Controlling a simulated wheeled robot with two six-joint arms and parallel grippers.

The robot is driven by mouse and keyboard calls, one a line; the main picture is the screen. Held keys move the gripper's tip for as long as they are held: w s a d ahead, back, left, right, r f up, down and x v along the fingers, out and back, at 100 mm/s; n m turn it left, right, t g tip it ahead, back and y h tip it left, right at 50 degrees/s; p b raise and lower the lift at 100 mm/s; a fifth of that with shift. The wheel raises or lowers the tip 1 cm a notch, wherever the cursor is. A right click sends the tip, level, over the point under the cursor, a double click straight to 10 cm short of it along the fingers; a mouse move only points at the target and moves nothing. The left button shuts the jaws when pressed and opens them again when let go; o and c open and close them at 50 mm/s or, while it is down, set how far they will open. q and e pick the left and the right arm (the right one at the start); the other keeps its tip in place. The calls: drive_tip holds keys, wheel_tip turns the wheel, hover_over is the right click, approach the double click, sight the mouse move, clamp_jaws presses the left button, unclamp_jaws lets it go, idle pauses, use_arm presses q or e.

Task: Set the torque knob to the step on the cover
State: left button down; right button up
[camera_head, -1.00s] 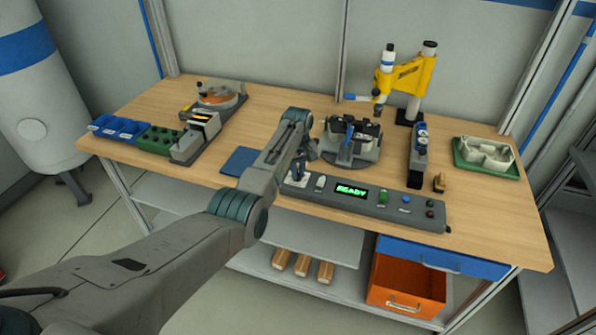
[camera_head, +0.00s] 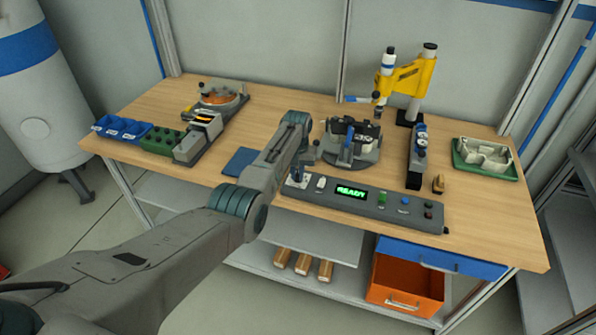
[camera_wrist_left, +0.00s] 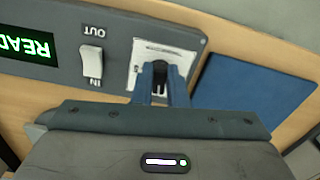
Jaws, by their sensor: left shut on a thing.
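The torque knob (camera_wrist_left: 159,70) is a small dark knob on a white dial plate (camera_wrist_left: 166,47) in the left wrist view. My left gripper (camera_wrist_left: 160,77) is shut on it, with blue fingers on both sides. The fingers hide much of the knob and plate, and I cannot read its step. In the head view my left gripper (camera_head: 297,175) is at the left end of the grey control panel (camera_head: 325,199). I cannot pick out a step marking on any cover. My right gripper is out of view.
A white OUT/IN switch (camera_wrist_left: 92,62) and a green READY display (camera_head: 351,192) sit beside the knob. A round fixture (camera_head: 350,155) stands behind the panel. A blue mat (camera_head: 240,161) lies left of it. A yellow press (camera_head: 410,75) stands at the back.

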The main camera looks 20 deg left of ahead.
sight(297, 176)
use_arm(q)
drive_tip(key=shift+m, duration=0.7)
drive_tip(key=shift+a, duration=0.1)
drive_tip(key=c, duration=1.4)
unclamp_jaws()
drive_tip(key=shift+c, duration=0.2)
drive_tip(key=shift+w+r, duration=0.1)
drive_tip(key=shift+r, duration=0.55)
wheel_tip(297, 176, up, 10)
drive_tip(key=b, duration=0.2)
drive_tip(key=shift+f, duration=0.2)
